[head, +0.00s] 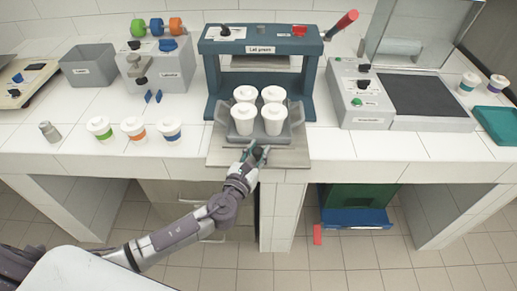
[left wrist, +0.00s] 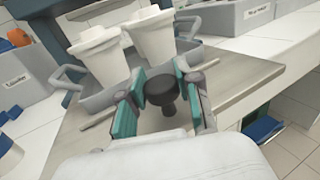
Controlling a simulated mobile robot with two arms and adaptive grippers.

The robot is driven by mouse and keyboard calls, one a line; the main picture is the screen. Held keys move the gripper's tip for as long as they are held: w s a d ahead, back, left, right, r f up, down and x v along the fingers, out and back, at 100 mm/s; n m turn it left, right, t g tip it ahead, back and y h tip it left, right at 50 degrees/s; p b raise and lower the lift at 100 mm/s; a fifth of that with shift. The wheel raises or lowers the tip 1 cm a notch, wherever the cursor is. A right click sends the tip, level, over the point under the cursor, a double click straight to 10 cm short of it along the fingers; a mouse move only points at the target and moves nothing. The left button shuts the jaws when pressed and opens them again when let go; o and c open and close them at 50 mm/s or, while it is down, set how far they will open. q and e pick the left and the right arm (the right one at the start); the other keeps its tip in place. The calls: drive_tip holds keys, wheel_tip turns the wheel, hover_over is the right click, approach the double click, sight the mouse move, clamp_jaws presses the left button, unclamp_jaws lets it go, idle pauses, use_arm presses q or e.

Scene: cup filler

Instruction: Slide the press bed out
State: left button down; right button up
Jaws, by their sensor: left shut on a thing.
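The lid press (head: 259,40) is a blue frame on the counter with a red-tipped lever at its upper right. Its metal press bed (head: 290,157) sticks out in front of the frame, over the counter's front edge. A grey tray (head: 230,135) with several white lidded cups (head: 245,93) stands on the bed. My left gripper (head: 258,151) is at the bed's front edge. In the left wrist view its teal finger pads (left wrist: 160,105) are shut on a dark round knob (left wrist: 160,88) of the bed. My right gripper is not in view.
Several colour-banded cups (head: 134,128) and a small metal weight (head: 49,132) stand left of the press. A labeller (head: 160,70) is behind them. A grey machine (head: 368,112) stands to the right. The floor in front is mostly clear.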

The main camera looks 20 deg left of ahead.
use_arm(q)
drive_tip(key=c, duration=1.1)
unclamp_jaws()
drive_tip(key=shift+s+d+f, duration=0.1)
drive_tip(key=shift+s+f, duration=0.05)
drive_tip(key=shift+f, duration=0.05)
drive_tip(key=o, duration=0.3)
drive_tip(key=shift+s+r, duration=0.15)
drive_tip(key=shift+r, duration=0.05)
drive_tip(key=shift+o, duration=0.2)
drive_tip(key=s+a, duration=0.1)
drive_tip(key=s, duration=1.1)
drive_tip(key=shift+a, duration=0.2)
drive_tip(key=shift+w, duration=0.1)
